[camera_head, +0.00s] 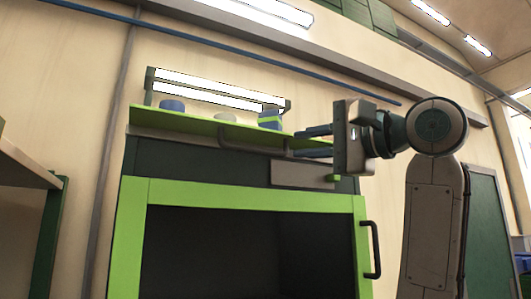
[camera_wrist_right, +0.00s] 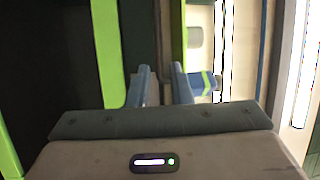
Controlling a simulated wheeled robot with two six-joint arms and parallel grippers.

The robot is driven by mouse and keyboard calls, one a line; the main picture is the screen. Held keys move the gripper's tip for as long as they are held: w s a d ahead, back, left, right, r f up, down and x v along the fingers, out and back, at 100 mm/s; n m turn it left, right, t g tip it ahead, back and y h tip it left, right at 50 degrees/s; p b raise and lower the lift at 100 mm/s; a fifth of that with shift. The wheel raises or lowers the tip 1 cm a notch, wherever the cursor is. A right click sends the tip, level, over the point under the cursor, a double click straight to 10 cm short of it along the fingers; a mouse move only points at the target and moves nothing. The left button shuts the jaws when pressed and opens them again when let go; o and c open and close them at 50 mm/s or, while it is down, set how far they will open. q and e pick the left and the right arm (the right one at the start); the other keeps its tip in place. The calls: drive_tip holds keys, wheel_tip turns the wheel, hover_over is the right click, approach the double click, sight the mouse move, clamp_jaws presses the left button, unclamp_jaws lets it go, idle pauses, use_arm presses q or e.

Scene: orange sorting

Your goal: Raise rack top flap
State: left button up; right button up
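The rack (camera_head: 243,194) has a lime-green frame around a dark opening. Above the opening is a dark green front panel (camera_head: 160,160); a thin lime-green top board (camera_head: 165,121) lies above it. A grey bar handle (camera_head: 240,147) runs along the upper front; I cannot tell which panel is the flap. My right gripper (camera_head: 306,143) is at the right end of this upper front, its two blue fingers apart and pointing left. In the right wrist view the fingers (camera_wrist_right: 161,85) also stand apart, with dark bar-like parts behind the gap; contact is unclear. My left gripper is out of view.
A blue round item (camera_head: 172,105), a pale item (camera_head: 225,117) and a blue-and-green item (camera_head: 270,120) sit on the top board. A light bar (camera_head: 215,87) is behind them. A black door handle (camera_head: 374,250) sticks out at the frame's right. A wooden shelf (camera_head: 25,165) is at left.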

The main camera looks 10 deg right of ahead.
sight(260, 150)
drive_tip(key=p+x, duration=0.6)
drive_tip(key=x, duration=0.4)
drive_tip(key=shift+w+a, duration=0.1)
drive_tip(key=shift+a, duration=0.35)
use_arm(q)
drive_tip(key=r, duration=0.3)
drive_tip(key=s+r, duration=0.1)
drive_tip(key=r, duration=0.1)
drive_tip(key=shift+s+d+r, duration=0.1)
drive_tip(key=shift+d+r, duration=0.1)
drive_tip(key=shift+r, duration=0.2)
use_arm(e)
drive_tip(key=shift+w+a, duration=0.2)
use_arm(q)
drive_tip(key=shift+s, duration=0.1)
use_arm(e)
clamp_jaws()
